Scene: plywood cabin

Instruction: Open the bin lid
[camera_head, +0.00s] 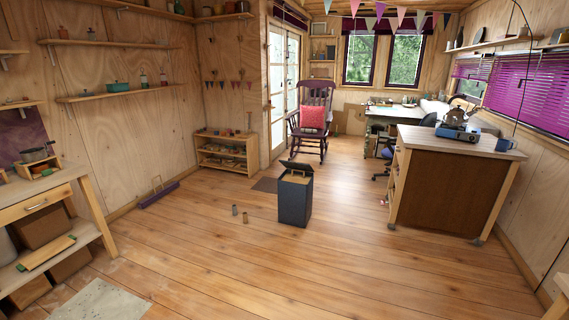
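The bin (294,203) is a dark blue-grey upright box standing on the wooden floor near the middle of the view. Its dark lid (297,166) is tilted up at the back, and a tan surface shows beneath it in the bin's top. How far the lid is swung open is hard to tell at this size. Neither of my grippers is in view, and nothing is seen touching the bin.
Two small cylinders (246,217) stand on the floor left of the bin. A wheeled cabinet (440,188) stands to the right, a workbench (45,204) at left, a low shelf (226,152) and rocking chair (311,118) behind. The floor in front of the bin is clear.

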